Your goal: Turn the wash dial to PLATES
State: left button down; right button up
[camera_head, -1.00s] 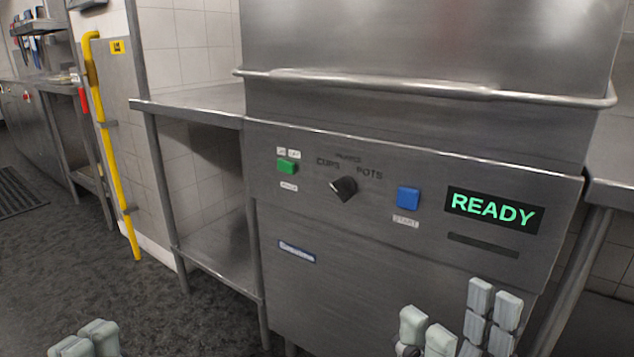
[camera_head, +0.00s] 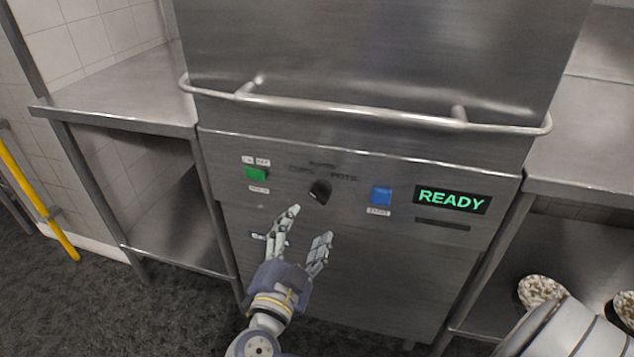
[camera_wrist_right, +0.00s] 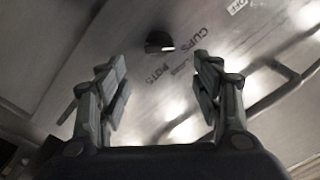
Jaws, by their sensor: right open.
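The dark wash dial (camera_head: 320,191) sits on the steel front panel of the dishwasher (camera_head: 350,225). The labels CUPS and POTS stand above it to either side, with a smaller blurred label between them. I cannot tell which label the dial points at. My right gripper (camera_head: 308,221) is open and empty, just below and in front of the dial, fingers pointing up toward it. In the right wrist view the dial (camera_wrist_right: 158,41) lies beyond the gap between the spread fingertips (camera_wrist_right: 160,62), apart from them. My left gripper is out of view.
A green button (camera_head: 256,174) is left of the dial and a blue START button (camera_head: 382,196) is right of it. A display (camera_head: 451,199) reads READY. A horizontal bar handle (camera_head: 350,109) juts out above the panel. Steel tables flank the machine.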

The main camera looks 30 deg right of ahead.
aim_at(316, 199)
jog(key=x, duration=0.3)
jog(key=b+x, duration=0.1)
jog(key=x, duration=0.6)
jog(key=shift+w+d+f, duration=0.15)
jog(key=shift+w+f, duration=0.15)
jog(key=shift+w, duration=0.15)
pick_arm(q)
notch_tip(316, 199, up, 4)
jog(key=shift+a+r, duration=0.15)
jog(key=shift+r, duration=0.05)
pick_arm(e)
jog(key=c, duration=1.1)
